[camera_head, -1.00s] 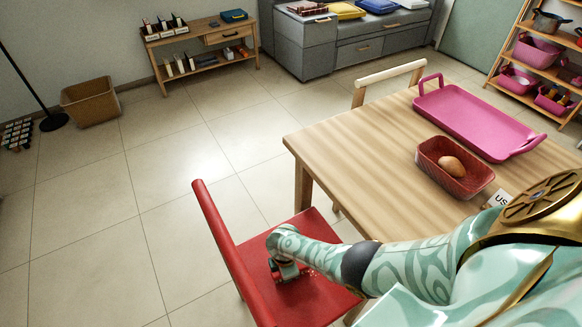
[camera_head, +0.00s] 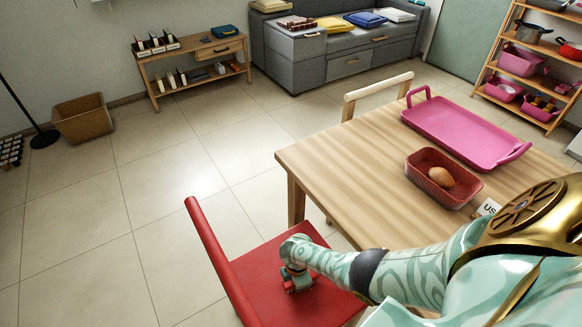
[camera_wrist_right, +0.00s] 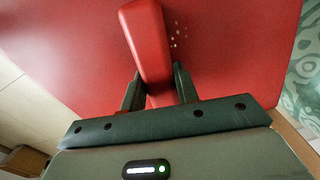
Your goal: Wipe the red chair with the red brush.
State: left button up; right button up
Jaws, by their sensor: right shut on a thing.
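The red chair (camera_head: 258,265) stands at the near left of the table, with its backrest on the left. My right gripper (camera_head: 297,284) is low over the middle of its seat. In the right wrist view the gripper (camera_wrist_right: 158,90) is shut on the red brush (camera_wrist_right: 148,45), a long block between its two dark fingers. The brush lies close over the red seat (camera_wrist_right: 70,50); I cannot tell whether it touches. A few white specks (camera_wrist_right: 178,35) lie on the seat beside the brush. In the head view the brush is mostly hidden by my gripper. My left gripper is not in view.
The wooden table (camera_head: 350,170) holds a pink tray (camera_head: 468,130) and a red dish (camera_head: 440,192) with a brown egg-like thing (camera_head: 441,177). A pale wooden chair (camera_head: 378,92) stands behind the table. The tiled floor left of the red chair is clear. A brown bin (camera_head: 82,119) stands by the wall.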

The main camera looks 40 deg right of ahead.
jog(key=shift+s+d, duration=0.2)
jog(key=shift+d, duration=1.15)
jog(key=shift+s+d, duration=0.15)
jog(key=shift+d, duration=1.3)
jog(key=shift+s, duration=0.55)
jog(key=shift+a+f+p, duration=0.1)
jog(key=shift+a+p, duration=0.2)
jog(key=shift+a, duration=1.8)
jog(key=shift+w+a, duration=0.2)
jog(key=shift+a, duration=0.9)
jog(key=shift+w+a, duration=0.2)
jog(key=shift+a, duration=0.95)
jog(key=shift+w+a, duration=0.2)
jog(key=shift+a, duration=0.9)
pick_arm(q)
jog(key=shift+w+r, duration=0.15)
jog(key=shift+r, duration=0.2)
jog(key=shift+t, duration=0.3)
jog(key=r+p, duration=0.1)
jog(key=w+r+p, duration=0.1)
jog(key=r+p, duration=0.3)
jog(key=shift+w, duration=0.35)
pick_arm(e)
notch_tip(320, 180, up, 6)
